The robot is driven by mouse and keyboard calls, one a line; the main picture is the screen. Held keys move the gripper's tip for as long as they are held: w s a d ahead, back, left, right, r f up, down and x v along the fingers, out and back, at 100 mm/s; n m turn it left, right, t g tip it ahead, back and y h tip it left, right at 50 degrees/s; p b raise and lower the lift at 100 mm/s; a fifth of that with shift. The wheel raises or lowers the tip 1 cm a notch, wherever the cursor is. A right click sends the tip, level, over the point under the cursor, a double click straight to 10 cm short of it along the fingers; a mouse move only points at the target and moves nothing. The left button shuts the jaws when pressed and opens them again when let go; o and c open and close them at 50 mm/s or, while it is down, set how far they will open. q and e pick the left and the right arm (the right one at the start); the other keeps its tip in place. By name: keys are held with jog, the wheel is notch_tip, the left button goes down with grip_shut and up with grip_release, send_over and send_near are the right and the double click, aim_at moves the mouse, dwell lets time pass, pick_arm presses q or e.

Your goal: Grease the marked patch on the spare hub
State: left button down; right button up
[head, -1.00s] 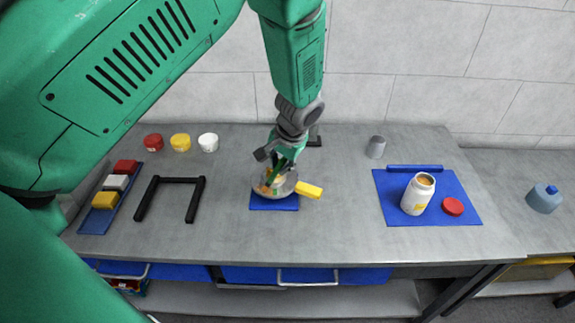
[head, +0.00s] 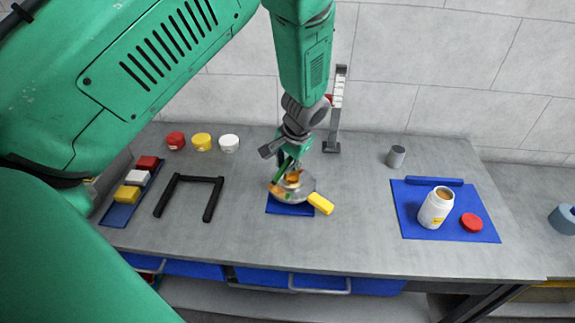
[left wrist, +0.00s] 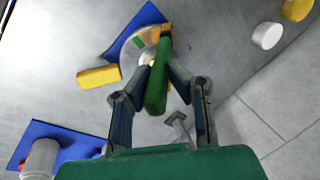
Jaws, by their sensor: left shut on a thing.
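The spare hub looks like a round silvery disc (head: 305,190) on a small blue mat (head: 290,210); it also shows in the left wrist view (left wrist: 131,57). Green and orange areas show on it; a green patch (left wrist: 138,42) is clear in the wrist view. A yellow block (head: 320,203) lies at its front right edge. My left gripper (head: 287,160) is shut on a green-handled brush (left wrist: 157,85) with an orange end. The brush reaches down over the hub; I cannot tell whether its tip touches. An open white jar (head: 435,209) holds orange stuff. My right gripper is out of view.
A red lid (head: 471,222) lies beside the jar on a blue mat (head: 415,228). A grey cup (head: 396,156), a tall stand (head: 334,120), a black frame (head: 190,180), several tubs (head: 202,142) and a block tray (head: 118,214) surround the hub.

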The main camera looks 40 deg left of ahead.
pick_arm(q)
jog(key=shift+r, duration=2.35)
jog(key=shift+r, duration=1.55)
jog(key=shift+w+d+f+h, duration=0.15)
jog(key=shift+w+f, duration=0.05)
jog(key=shift+f, duration=0.25)
jog(key=shift+w+d+f+h, duration=0.1)
jog(key=shift+w+f+h, duration=0.1)
jog(key=shift+f, duration=0.25)
jog(key=shift+s+a, duration=0.1)
